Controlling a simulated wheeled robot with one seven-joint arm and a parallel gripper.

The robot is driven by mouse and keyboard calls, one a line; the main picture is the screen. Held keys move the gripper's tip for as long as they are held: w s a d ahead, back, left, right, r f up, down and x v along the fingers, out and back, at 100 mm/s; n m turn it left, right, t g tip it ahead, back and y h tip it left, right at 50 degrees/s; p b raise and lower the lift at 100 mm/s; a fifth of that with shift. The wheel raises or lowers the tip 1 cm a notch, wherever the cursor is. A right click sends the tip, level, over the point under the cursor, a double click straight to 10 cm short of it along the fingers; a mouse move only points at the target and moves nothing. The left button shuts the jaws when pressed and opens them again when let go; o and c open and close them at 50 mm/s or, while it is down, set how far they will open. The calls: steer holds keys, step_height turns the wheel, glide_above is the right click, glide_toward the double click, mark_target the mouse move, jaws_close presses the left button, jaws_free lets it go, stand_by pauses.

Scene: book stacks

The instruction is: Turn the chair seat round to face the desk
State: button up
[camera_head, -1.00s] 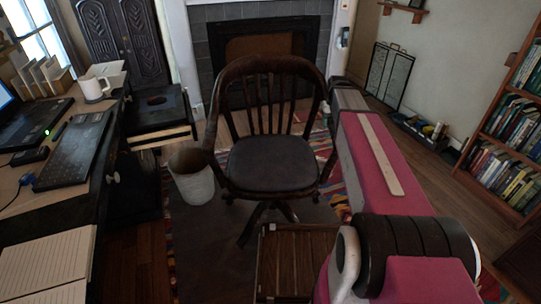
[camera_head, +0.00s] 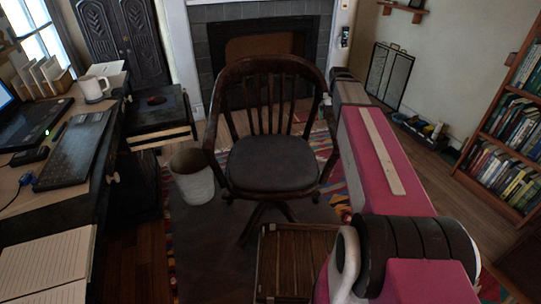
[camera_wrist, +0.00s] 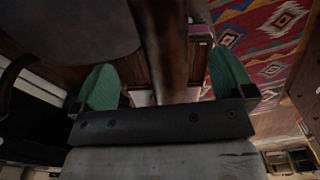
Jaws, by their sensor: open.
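The dark wooden chair (camera_head: 272,165) stands upright in the middle of the head view. Its slatted back is toward the fireplace and its padded seat faces me, with the desk (camera_head: 50,210) along the left. In the wrist view my gripper (camera_wrist: 165,88) is open, with one green finger on each side of a dark wooden bar of the chair (camera_wrist: 165,40), apparently its armrest. Gaps show between the bar and both fingers. In the head view my arm reaches along the chair's right side, and the fingers are mostly hidden there.
A pale waste bin (camera_head: 191,176) stands between the desk and the chair. A slatted wooden box (camera_head: 295,262) is on the floor in front of the chair. A bookcase (camera_head: 505,140) is at the right, and a fireplace (camera_head: 262,60) is behind. A patterned rug (camera_wrist: 260,45) lies below.

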steer(key=shift+r, duration=3.25)
steer(key=shift+s, duration=0.15)
